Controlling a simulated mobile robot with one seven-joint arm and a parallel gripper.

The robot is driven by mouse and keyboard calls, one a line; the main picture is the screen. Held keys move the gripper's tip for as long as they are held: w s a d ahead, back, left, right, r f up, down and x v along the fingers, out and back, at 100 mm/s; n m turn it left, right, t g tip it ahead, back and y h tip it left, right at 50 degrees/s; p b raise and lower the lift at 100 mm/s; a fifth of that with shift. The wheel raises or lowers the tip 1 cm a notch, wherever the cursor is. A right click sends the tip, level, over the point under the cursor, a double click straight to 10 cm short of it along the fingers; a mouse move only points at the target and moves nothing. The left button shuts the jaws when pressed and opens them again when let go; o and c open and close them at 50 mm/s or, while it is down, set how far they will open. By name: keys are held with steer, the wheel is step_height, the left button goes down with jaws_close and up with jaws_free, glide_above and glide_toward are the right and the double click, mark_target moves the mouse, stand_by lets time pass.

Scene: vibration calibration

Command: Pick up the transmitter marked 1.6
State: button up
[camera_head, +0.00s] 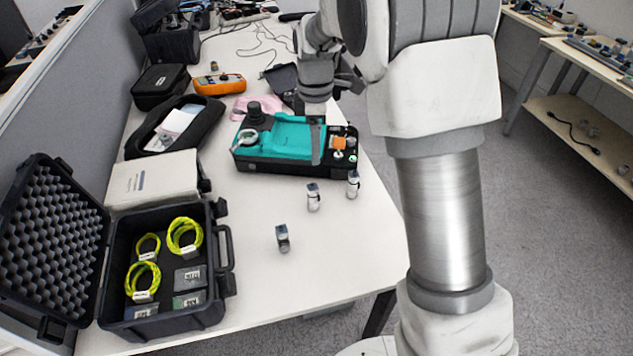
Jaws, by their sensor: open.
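Three small silver-and-dark cylinders that look like transmitters stand on the white table. One is nearest me (283,238), one is in the middle (313,197) and one is at the right (353,184). Their markings are too small to read, so I cannot tell which is 1.6. My gripper (316,148) points down over the right part of the teal-and-black calibration unit (262,150), beyond the cylinders. It is open, and nothing shows between its fingers. One finger mostly hides the other.
An open black foam-lined case (222,262) with yellow cable coils stands at the left front. A white booklet (150,180), black pouch (205,112) and orange meter (220,84) lie behind it. The table (345,240) is clear around the nearest cylinder.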

mark_target(315, 190)
step_height(315, 190, down, 12)
steer(key=shift+f+b, duration=0.15)
steer(key=shift+b, duration=0.9)
steer(key=shift+w+a+f+b, duration=0.1)
steer(key=shift+w+f+b, duration=0.05)
steer(key=shift+f, duration=0.75)
steer(key=shift+w+a+f+b, duration=0.1)
steer(key=shift+w+f+b, duration=0.05)
steer(key=shift+f, duration=0.7)
steer(key=shift+w+a+f+b, duration=0.1)
steer(key=shift+w+f+b, duration=0.05)
steer(key=shift+f, duration=0.75)
steer(key=shift+c, duration=0.3)
jaws_close()
